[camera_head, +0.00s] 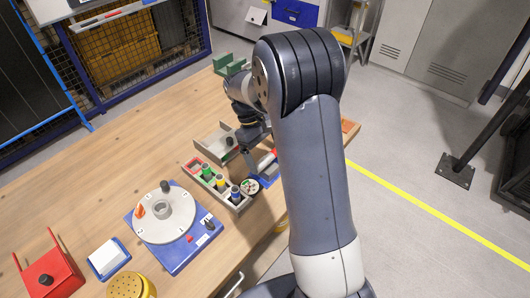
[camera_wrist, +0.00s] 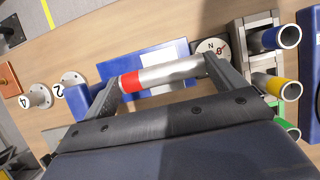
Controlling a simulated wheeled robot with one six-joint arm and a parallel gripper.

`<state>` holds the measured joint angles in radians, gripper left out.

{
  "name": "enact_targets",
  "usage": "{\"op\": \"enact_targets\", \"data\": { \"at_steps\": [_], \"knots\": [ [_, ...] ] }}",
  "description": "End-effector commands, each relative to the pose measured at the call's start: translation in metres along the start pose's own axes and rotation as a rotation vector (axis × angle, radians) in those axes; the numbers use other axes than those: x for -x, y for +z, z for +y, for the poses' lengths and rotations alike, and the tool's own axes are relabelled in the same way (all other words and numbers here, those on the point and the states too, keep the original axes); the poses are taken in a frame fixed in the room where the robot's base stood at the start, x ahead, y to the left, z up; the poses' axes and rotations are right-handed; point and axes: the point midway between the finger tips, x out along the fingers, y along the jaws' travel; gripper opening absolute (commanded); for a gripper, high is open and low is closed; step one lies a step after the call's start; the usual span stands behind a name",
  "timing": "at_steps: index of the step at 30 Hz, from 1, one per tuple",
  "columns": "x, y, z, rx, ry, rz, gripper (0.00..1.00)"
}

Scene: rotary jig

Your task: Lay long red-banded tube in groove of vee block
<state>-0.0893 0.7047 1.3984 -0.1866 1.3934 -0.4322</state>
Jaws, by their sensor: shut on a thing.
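The long red-banded tube (camera_wrist: 170,74) is silver with a red band (camera_wrist: 131,82) near its left end in the wrist view. My gripper (camera_wrist: 165,80) is shut on it, with one finger at each end of the tube. Beneath the tube in the wrist view is a blue block (camera_wrist: 122,65) with a pale face; I cannot tell if this is the vee block or whether the tube touches it. In the head view, the blue block (camera_head: 267,180) shows partly beside my arm, which hides most of my gripper. A green notched block (camera_head: 229,66) stands at the table's far end.
A rack (camera_wrist: 262,60) holds blue, yellow and green-ended tubes close to my gripper's right finger. A round marked dial (camera_wrist: 210,46) is beside it. Numbered posts (camera_wrist: 40,97) stand left in the wrist view. A rotary jig (camera_head: 165,225) and red stand (camera_head: 48,275) occupy the near table.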

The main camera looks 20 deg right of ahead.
Motion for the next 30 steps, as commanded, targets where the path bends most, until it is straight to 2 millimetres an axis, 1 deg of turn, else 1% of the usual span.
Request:
{"op": "enact_targets", "data": {
  "at_steps": [8, 19, 22, 23, 26, 30],
  "knots": [
    [-0.002, -0.001, 0.0, 0.0, 0.001, 0.002, 0.66],
    [-0.013, -0.006, 0.0, 0.0, 0.0, 0.001, 0.66],
    [-0.013, -0.006, 0.0, 0.0, 0.001, 0.001, 0.66],
    [-0.013, -0.006, 0.0, 0.0, 0.001, 0.001, 0.91],
    [-0.013, -0.006, 0.0, 0.0, 0.001, 0.001, 0.99],
    [-0.013, -0.005, 0.0, 0.0, 0.001, 0.001, 1.0]
  ]
}}
